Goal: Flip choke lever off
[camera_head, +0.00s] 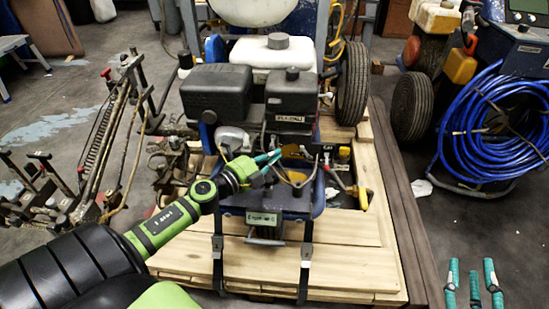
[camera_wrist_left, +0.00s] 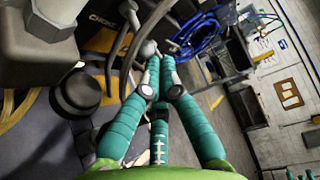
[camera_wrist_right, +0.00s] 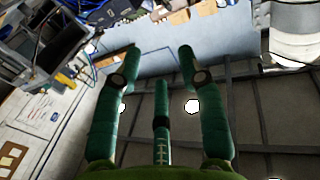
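The choke lever (camera_wrist_left: 148,48) shows in the left wrist view as a grey rounded knob. In the head view, my left gripper (camera_head: 276,156) reaches the front of the engine (camera_head: 290,100), by the orange plate (camera_head: 291,150), and hides the lever. My right gripper (camera_head: 475,272) is open and empty at the lower right; its spread fingers also show in the right wrist view (camera_wrist_right: 160,52).
The striper stands on a wooden pallet (camera_head: 350,255). A black round knob (camera_wrist_left: 76,93) is close to the left fingers. A yellow-handled valve (camera_head: 363,198) is right of the engine front. A blue hose coil (camera_head: 490,130) stands at right. Floor around my right gripper is clear.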

